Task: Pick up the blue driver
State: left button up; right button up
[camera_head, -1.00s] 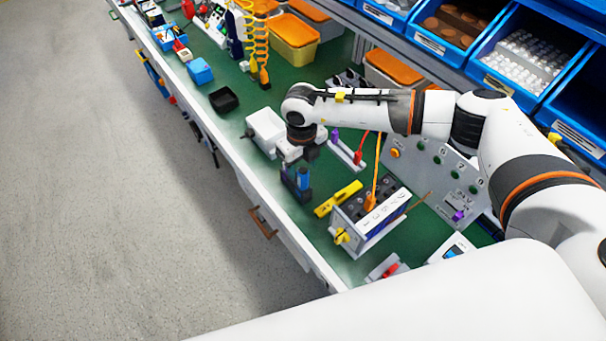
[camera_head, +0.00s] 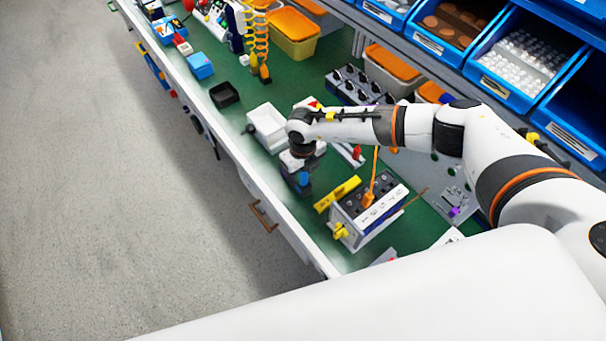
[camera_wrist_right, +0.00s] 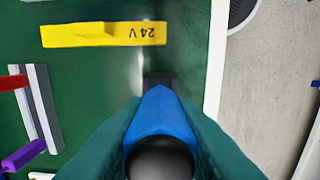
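The blue driver (camera_head: 304,179) stands upright at the near edge of the green bench top, its lower end at a dark base. In the right wrist view the driver (camera_wrist_right: 160,115) is seen from above, with a blue handle and a black round end close to the camera. My right gripper (camera_wrist_right: 160,130) has its dark teal fingers close against both sides of the handle, with no clear gap. In the head view my right gripper (camera_head: 303,168) is low over the driver and hides its upper part. My left gripper is in neither view.
A yellow 24 V piece (camera_head: 338,194) lies just right of the driver, beside a grey terminal box (camera_head: 368,215) with an orange lead. A white tray (camera_head: 267,127) is to the left. Blue bins (camera_head: 520,60) line the back. Open floor lies beyond the front edge.

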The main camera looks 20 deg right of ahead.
jog(key=c, duration=0.3)
jog(key=shift+r, duration=0.1)
jog(key=shift+c, duration=0.2)
notch_tip(320, 180, up, 10)
jog(key=b, duration=0.3)
jog(key=o, duration=0.3)
grip_shut()
jog(key=shift+r, duration=0.1)
notch_tip(320, 180, up, 7)
jog(key=p, duration=0.3)
jog(key=shift+p, duration=0.35)
jog(key=shift+r, duration=0.1)
